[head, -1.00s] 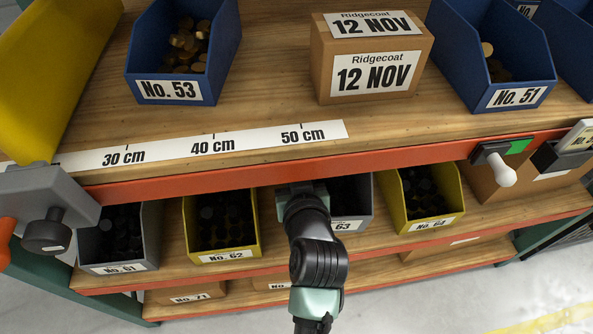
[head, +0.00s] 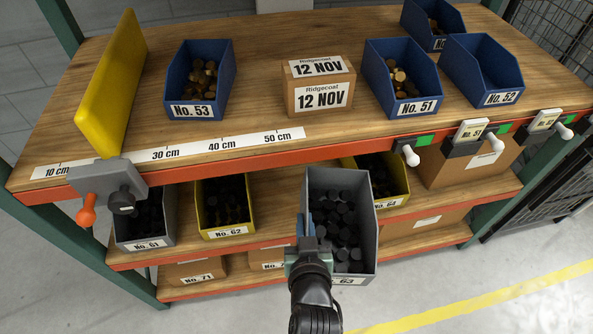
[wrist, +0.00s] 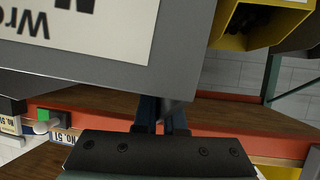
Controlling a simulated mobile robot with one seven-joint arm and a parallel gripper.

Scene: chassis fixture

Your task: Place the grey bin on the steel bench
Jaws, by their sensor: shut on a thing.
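The grey bin No. 63 (head: 340,178), full of black parts, is in front of the lower shelf, clear of the slot between the yellow bins. My gripper (head: 306,232) is shut on the near left part of the bin, which looks roughly level. In the wrist view the bin's grey wall (wrist: 182,50) with a white label fills the upper left, and my gripper (wrist: 162,118) reaches to its edge. No steel bench can be made out in either view; the rack's top is wood.
Yellow bin No. 62 (head: 222,204) and yellow bin No. 64 (head: 396,188) stand close on the lower shelf. Another grey bin, No. 61 (head: 146,226), is at the left. White-handled fittings (head: 410,156) jut from the orange shelf edge (head: 330,150). The floor at right is open.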

